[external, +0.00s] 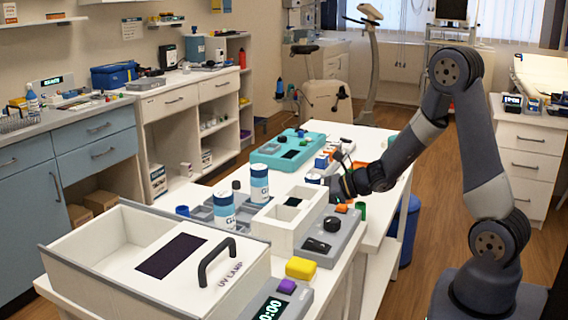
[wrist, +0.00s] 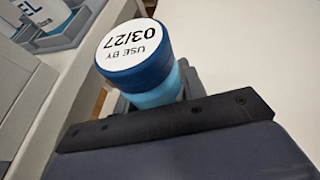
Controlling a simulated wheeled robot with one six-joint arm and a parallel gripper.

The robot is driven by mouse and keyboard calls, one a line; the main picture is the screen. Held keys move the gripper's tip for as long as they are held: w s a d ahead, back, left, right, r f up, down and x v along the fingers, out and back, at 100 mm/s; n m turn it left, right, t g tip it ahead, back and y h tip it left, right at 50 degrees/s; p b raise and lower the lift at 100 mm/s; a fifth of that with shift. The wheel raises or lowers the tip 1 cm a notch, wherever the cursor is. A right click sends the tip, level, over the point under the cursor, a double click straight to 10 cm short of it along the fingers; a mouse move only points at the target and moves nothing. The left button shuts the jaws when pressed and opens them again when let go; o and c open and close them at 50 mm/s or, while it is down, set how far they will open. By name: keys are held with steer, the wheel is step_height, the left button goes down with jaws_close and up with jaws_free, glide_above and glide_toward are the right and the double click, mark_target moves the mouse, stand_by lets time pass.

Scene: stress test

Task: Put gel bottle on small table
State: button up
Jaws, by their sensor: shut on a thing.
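A bottle with a dark blue cap (wrist: 135,52) and pale blue body sits between the jaws of my gripper in the wrist view. Its white top label reads "USE BY 03/27". My gripper (external: 338,187) is shut on it, over the white table (external: 316,128) in the external view; the held bottle is not clearly visible there. Two other white and blue gel bottles stand in a grey tray: the near one (external: 224,211) and the far one (external: 259,184). Parts of labelled bottles also show at the wrist view's left edge (wrist: 22,85). I cannot tell which surface is the small table.
A white open box (external: 285,222) stands beside the grey tray. A UV lamp box (external: 185,283), a yellow block (external: 300,268) and a grey device (external: 335,236) crowd the near end. A teal tray (external: 283,153) lies farther back. A blue bin (external: 407,230) stands right of the table.

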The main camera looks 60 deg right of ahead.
steer(key=shift+d, duration=0.1)
steer(key=shift+m+h, duration=0.3)
steer(key=shift+m, duration=0.1)
steer(key=d+r, duration=0.1)
steer(key=d, duration=0.2)
steer(key=w+d+r+p, duration=0.1)
steer(key=d+r, duration=0.1)
steer(key=d, duration=0.1)
steer(key=w+d+r, duration=0.1)
steer(key=d, duration=0.2)
steer(key=shift+r+p, duration=0.3)
steer(key=shift+p, duration=0.05)
steer(key=d+r+h+p, duration=0.1)
steer(key=d+r, duration=0.3)
steer(key=d, duration=0.5)
steer(key=shift+m, duration=0.4)
steer(key=f, duration=0.4)
steer(key=d+f+b, duration=0.1)
steer(key=f, duration=0.1)
steer(key=shift+s+d+f, duration=0.1)
steer(key=shift+s+f, duration=0.05)
steer(key=shift+s, duration=0.1)
steer(key=shift+f, duration=1.95)
steer(key=shift+f, duration=0.1)
steer(key=shift+f+b, duration=0.15)
steer(key=shift+b, duration=0.3)
steer(key=o, duration=1.1)
